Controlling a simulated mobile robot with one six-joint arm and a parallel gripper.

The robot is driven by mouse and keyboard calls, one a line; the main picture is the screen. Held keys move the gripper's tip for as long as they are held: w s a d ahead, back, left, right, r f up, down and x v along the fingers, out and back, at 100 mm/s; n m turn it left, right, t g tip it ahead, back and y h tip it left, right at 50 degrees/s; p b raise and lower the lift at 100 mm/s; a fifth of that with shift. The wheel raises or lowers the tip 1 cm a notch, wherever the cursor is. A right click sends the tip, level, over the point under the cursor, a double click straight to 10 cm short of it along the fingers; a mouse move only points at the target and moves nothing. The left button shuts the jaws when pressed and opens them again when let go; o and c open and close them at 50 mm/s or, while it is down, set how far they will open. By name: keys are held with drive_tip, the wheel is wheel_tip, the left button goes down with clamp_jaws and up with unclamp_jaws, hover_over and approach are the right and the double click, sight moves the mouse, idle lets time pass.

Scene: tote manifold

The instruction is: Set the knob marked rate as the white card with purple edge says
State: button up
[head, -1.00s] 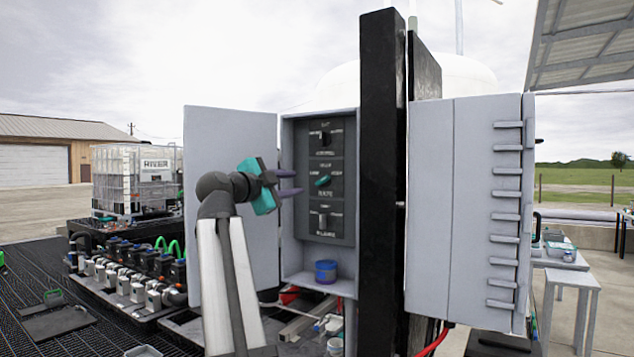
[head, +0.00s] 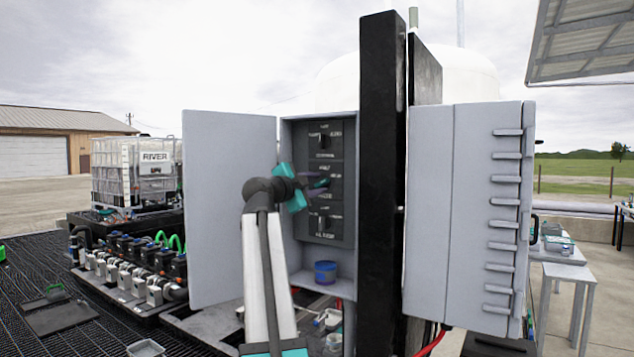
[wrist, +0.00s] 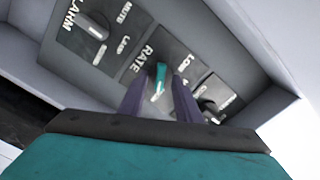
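The rate knob (wrist: 160,73) is a teal lever on a dark plate marked RATE in the wrist view; one mark by it seems to read LOW, the others are hard to read. My gripper (wrist: 158,92) is open, its two purple fingers apart on either side of the knob's near end. I cannot tell whether they touch it. In the head view my gripper (head: 322,184) is at the middle plate of the open grey cabinet (head: 289,225) and partly covers the knob. I see no white card with a purple edge in these views.
A black knob (head: 323,141) is above and another (head: 322,223) below on the same panel. A blue cup (head: 326,272) stands on the cabinet's bottom shelf. The open left door (head: 232,200) and black post (head: 381,200) flank the cabinet.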

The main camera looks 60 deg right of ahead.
drive_tip(key=shift+d, duration=0.2)
clamp_jaws()
